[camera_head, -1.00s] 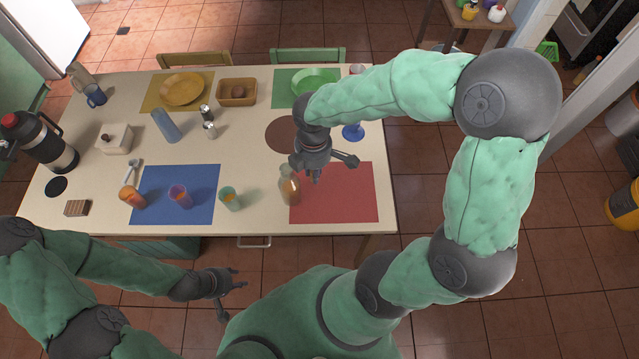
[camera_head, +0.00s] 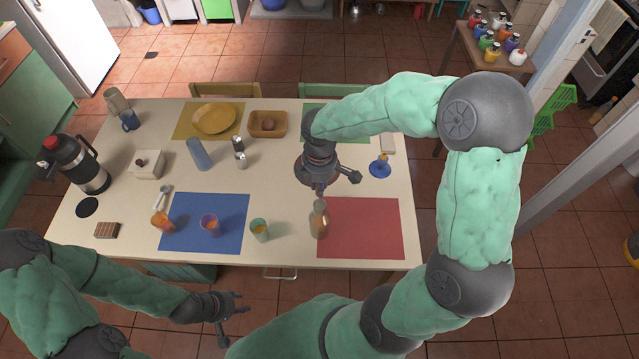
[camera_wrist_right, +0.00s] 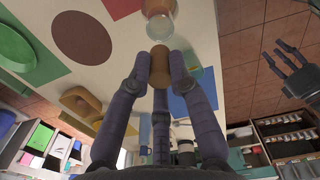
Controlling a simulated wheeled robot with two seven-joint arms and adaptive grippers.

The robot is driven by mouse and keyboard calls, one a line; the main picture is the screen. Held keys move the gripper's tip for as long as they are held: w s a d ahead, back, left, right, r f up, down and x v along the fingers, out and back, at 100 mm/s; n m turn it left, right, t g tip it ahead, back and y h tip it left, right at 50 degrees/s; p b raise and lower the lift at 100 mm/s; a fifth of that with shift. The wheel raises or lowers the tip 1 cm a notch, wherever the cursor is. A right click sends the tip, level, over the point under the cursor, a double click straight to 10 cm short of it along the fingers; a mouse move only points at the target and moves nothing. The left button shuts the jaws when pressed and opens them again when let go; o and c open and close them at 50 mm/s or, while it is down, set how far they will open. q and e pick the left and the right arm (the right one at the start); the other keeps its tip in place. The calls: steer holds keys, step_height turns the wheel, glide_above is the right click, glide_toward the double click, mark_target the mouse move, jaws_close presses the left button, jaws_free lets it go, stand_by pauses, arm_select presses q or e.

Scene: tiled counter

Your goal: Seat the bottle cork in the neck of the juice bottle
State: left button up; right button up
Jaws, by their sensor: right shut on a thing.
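The juice bottle (camera_head: 319,226) stands upright at the left edge of the red mat, with orange juice inside. My right gripper (camera_head: 320,190) is just above and behind the bottle's neck in the head view. In the right wrist view its fingers are shut on the brown bottle cork (camera_wrist_right: 160,62), and the bottle (camera_wrist_right: 160,22) shows just beyond the cork. I cannot tell whether cork and neck touch. In the head view the cork is hidden or too small to make out. My left gripper (camera_head: 238,309) is open and empty, off the table's front edge.
A teal glass (camera_head: 259,230) stands left of the bottle, with orange-filled glasses further left on the blue mat (camera_head: 232,239). Most of the red mat is clear.

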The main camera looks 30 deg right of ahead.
steer(key=b, duration=0.6)
glide_above(320, 207)
steer(key=shift+a+f, duration=0.1)
steer(key=shift+f, duration=3.5)
steer(key=o, duration=0.8)
steer(key=shift+r, duration=0.1)
step_height(320, 207, up, 7)
steer(key=p, duration=0.6)
steer(key=shift+p, duration=0.35)
steer(key=shift+s, duration=0.1)
